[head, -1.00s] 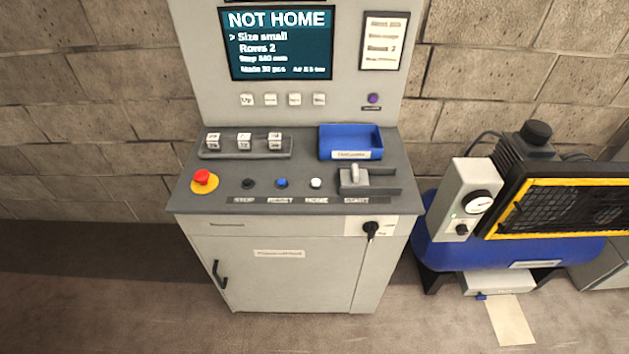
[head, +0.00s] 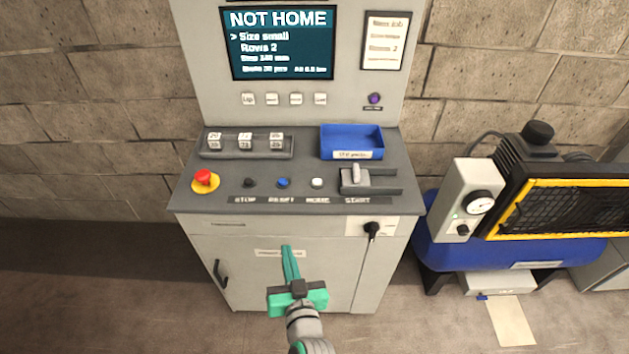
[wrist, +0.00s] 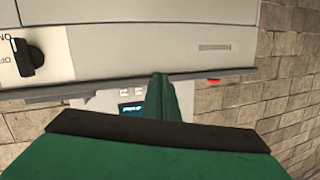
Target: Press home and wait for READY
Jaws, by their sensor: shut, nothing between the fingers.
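The white HOME button (head: 317,183) sits on the grey console top (head: 300,160), between the blue RESET button (head: 283,183) and the START lever (head: 356,178). The screen (head: 282,45) reads NOT HOME, with Size small and Rows 2 below. My gripper (head: 288,250) is green, with its fingers shut and empty. It is in front of the cabinet, below the console's front edge and apart from the buttons. In the wrist view the shut fingers (wrist: 160,82) point toward the console edge; the HOME button does not show there.
A red emergency stop (head: 204,178) and black STOP button (head: 250,183) stand at the left. A blue tray (head: 352,154) and a rack of small blocks (head: 246,154) lie behind. A rotary switch (head: 372,229) juts from the cabinet front. A blue-tanked compressor (head: 440,247) stands at the right.

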